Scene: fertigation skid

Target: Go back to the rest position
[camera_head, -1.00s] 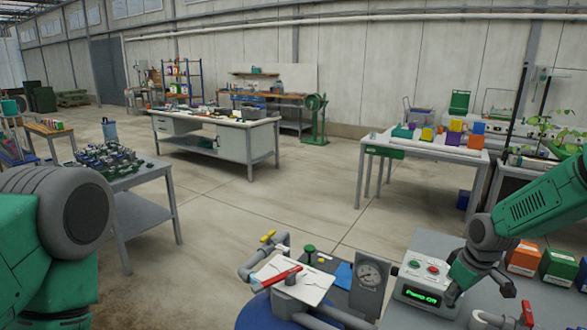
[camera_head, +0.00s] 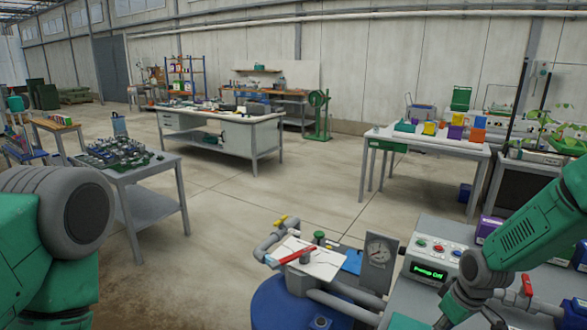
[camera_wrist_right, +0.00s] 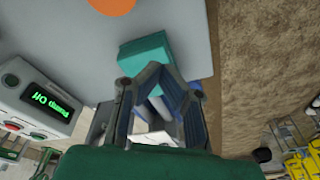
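My right gripper (camera_head: 462,318) is low at the bottom right of the head view, in front of the control box (camera_head: 432,262), partly cut off. In the right wrist view its fingers (camera_wrist_right: 160,72) converge at the tips and look shut, with nothing seen held. The control box display reads "Pump Off"; it also shows in the wrist view (camera_wrist_right: 40,105). My left arm fills the left edge of the head view; its gripper is out of view.
A blue tank (camera_head: 275,308) with grey pipes, a red-handled valve (camera_head: 297,256) and a gauge (camera_head: 378,262) stands left of the control box. A purple box (camera_head: 488,228) is behind my right arm. Open floor (camera_head: 220,225) lies beyond, between several tables.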

